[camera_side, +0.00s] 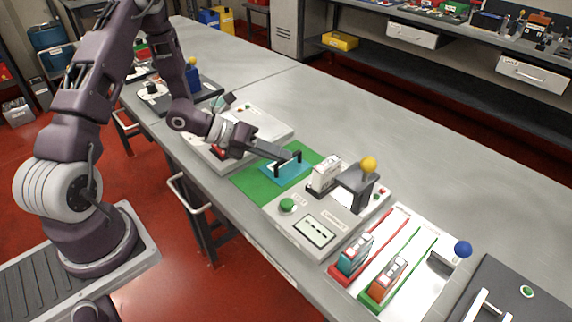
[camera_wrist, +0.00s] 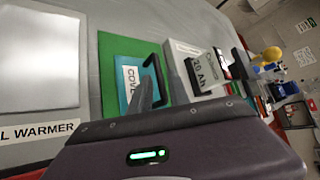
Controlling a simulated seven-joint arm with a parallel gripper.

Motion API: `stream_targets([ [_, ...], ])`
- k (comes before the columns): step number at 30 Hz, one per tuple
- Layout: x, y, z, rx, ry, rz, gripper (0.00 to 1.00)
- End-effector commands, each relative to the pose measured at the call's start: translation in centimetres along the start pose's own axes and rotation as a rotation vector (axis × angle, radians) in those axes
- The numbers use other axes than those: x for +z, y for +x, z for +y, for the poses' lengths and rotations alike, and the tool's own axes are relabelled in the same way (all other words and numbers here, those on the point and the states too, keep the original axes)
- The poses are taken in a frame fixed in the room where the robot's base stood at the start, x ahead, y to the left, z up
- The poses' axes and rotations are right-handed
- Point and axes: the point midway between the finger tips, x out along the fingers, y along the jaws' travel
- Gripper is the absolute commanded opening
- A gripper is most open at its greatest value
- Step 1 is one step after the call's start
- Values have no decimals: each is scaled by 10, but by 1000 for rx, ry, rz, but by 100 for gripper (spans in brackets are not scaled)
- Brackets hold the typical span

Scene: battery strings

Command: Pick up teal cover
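The teal cover (camera_side: 284,174) lies flat on a green mat (camera_side: 250,183) on the bench. It has a black handle (camera_side: 299,156) standing up from it. In the wrist view the cover (camera_wrist: 124,68) shows a white label, and its handle (camera_wrist: 157,72) arches at its right side. My gripper (camera_side: 288,154) reaches in from the left, with its tip at the handle. In the wrist view a grey finger (camera_wrist: 146,94) overlaps the near end of the handle. The other finger is not clearly visible, and I cannot tell whether they grip the handle.
A grey tester (camera_side: 284,228) with a green button and a yellow-knobbed lever (camera_side: 368,164) stands right of the mat. A white tray (camera_side: 405,245) holds teal and orange battery blocks. A cell warmer (camera_side: 262,122) sits left of the mat. The bench behind is clear.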

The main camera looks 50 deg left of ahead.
Motion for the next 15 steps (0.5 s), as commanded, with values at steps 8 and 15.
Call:
stream_targets([
  [8,0,17,0,3,0,0,22],
  [15,0,17,0,3,-1,0,0],
])
